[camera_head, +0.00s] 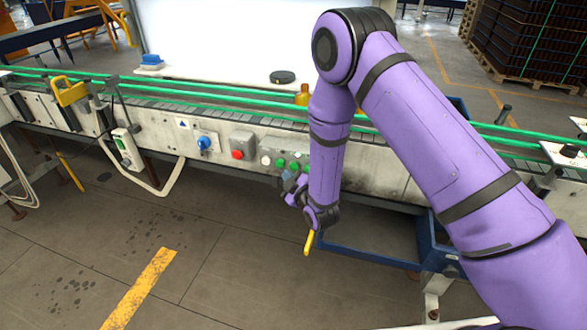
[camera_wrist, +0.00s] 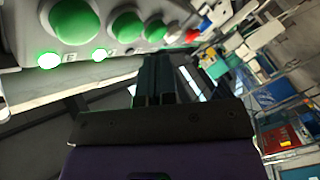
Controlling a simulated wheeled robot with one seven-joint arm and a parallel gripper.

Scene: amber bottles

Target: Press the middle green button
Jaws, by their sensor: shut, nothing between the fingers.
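The control panel on the conveyor's side carries a row of round buttons. In the head view, a green button (camera_head: 293,165) sits beside another green one (camera_head: 281,162), with a white one (camera_head: 266,160) to their left. My gripper (camera_head: 288,178) is shut and empty, close to the panel just below the buttons. In the wrist view, its fingertips (camera_wrist: 155,58) point toward the row; I cannot tell whether they touch the panel.
A red button (camera_head: 237,154) and a blue knob (camera_head: 204,143) sit left on the conveyor side. An amber bottle (camera_head: 302,95) stands on the belt behind my arm. A blue crate (camera_head: 375,247) lies below at the right. Green rails run along the conveyor. The floor at left is clear.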

